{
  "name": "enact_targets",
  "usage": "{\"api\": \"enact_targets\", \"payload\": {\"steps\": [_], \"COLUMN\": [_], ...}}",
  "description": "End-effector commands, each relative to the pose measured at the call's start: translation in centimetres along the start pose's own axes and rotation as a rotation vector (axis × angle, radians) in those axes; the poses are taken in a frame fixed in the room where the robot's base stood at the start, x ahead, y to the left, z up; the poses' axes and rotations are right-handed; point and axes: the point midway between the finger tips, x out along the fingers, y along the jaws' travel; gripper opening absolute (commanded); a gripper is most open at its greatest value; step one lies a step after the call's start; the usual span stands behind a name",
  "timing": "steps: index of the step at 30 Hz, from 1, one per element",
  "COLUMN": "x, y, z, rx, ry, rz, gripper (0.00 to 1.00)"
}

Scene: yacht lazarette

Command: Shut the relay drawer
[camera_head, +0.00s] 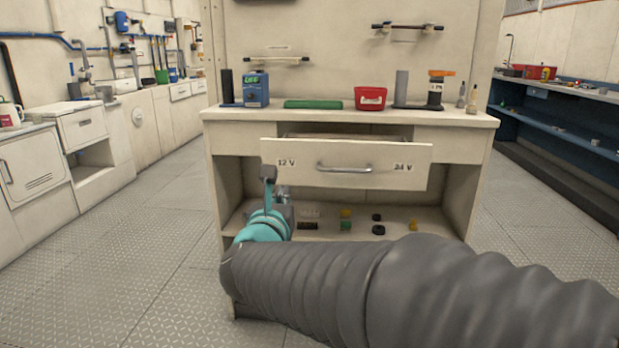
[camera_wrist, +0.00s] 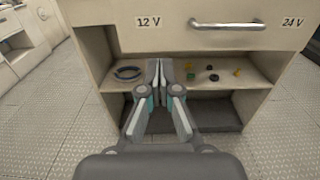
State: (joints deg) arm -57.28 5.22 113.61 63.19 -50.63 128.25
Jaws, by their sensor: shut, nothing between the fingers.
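The relay drawer (camera_head: 347,177) is a cream front with a silver bar handle (camera_head: 344,168), marked 12 V on the left and 24 V on the right. It stands pulled out from the cream workbench (camera_head: 457,119), with a dark gap above its front. In the wrist view the drawer front (camera_wrist: 175,38) and handle (camera_wrist: 227,24) are at the top. My gripper (camera_wrist: 165,66) is shut and empty, in front of and below the drawer. In the head view my gripper (camera_head: 268,174) is at the drawer's lower left; whether it touches is unclear.
A lower shelf (camera_head: 325,218) holds small loose parts. Open tread-plate floor (camera_head: 150,250) lies left and right of the bench.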

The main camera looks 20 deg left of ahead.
Motion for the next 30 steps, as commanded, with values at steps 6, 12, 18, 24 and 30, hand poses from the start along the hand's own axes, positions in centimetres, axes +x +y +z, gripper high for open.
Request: {"api": "enact_targets", "payload": {"steps": [6,12,18,24,30], "x": [2.4,6.2,9.8,12.5,13.7], "y": [-0.1,-0.1,-0.1,-0.1,0.0], "z": [0.0,0.1,0.1,0.1,0.0], "rx": [0.009,0.006,0.006,0.005,0.006], "ry": [0.001,0.0,0.0,-0.001,0.0], "rz": [-0.007,-0.006,-0.005,-0.004,-0.002], "gripper": [0.0,0.0,0.0,0.0,0.0]}}
